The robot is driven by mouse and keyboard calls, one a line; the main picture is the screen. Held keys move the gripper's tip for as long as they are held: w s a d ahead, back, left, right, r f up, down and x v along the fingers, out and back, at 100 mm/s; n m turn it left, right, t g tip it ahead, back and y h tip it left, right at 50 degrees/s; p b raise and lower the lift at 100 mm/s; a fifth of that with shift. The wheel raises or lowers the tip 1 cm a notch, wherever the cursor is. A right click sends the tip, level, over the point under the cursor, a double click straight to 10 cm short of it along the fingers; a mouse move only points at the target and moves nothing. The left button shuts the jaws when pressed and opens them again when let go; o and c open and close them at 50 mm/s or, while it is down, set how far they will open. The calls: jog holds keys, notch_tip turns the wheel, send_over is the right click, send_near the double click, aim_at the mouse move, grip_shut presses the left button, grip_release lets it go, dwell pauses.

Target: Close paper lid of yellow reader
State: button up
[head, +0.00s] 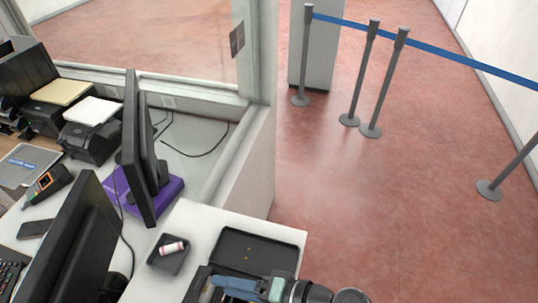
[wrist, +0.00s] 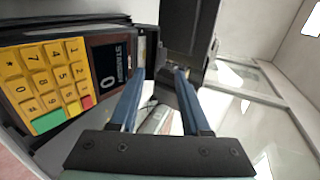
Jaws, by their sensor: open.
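The yellow-keyed reader (wrist: 50,85) fills the left of the wrist view, turned on its side. Its dark display (wrist: 110,65) reads STANDBY and 0. A dark raised part (wrist: 148,48) shows beside the display; I cannot tell clearly whether it is the paper lid. My gripper (wrist: 155,85) is open, its two blue fingers apart with nothing held, just beside the reader's display end. In the head view my gripper (head: 236,287) is low at the bottom edge, over the counter, and the reader is mostly hidden there.
A small dark tray (head: 157,264) holding a white and red roll (head: 172,248) stands left of my gripper. An open black case or panel (head: 256,249) lies just behind it. Monitors (head: 140,150) and a purple base (head: 165,190) stand farther left. Bare white counter (head: 205,217) shows between.

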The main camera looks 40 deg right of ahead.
jog(key=b+v, duration=0.1)
jog(key=v, duration=0.7)
jog(key=shift+s+d+r, duration=0.2)
jog(key=shift+s, duration=0.05)
